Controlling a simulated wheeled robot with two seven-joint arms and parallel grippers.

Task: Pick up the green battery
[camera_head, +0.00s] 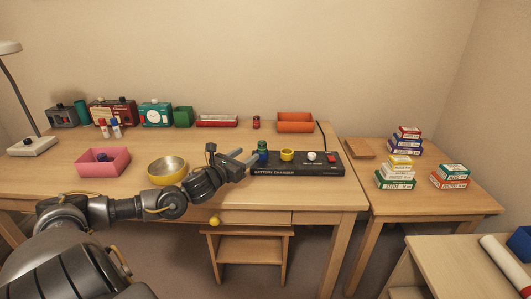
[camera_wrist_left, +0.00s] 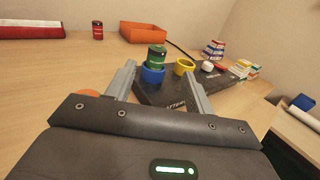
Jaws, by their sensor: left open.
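The green battery (camera_wrist_left: 157,56) stands upright in a blue ring holder (camera_wrist_left: 152,73) on the black battery charger (camera_head: 300,169). In the head view the battery (camera_head: 262,145) shows small, just beyond my left gripper (camera_head: 248,157). In the left wrist view my left gripper (camera_wrist_left: 163,84) is open, its two fingers apart and pointing toward the battery, which appears between their tips. Nothing is held. I cannot tell exactly how far the fingertips are from the battery. My right gripper is not in view.
A yellow ring (camera_head: 287,155), a white knob (camera_head: 311,156) and a red part sit on the charger. A yellow bowl (camera_head: 168,170) and a pink tray (camera_head: 103,162) stand left. A red battery (camera_head: 256,122) and an orange tray (camera_head: 296,122) stand behind. Stacked boxes (camera_head: 400,172) are right.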

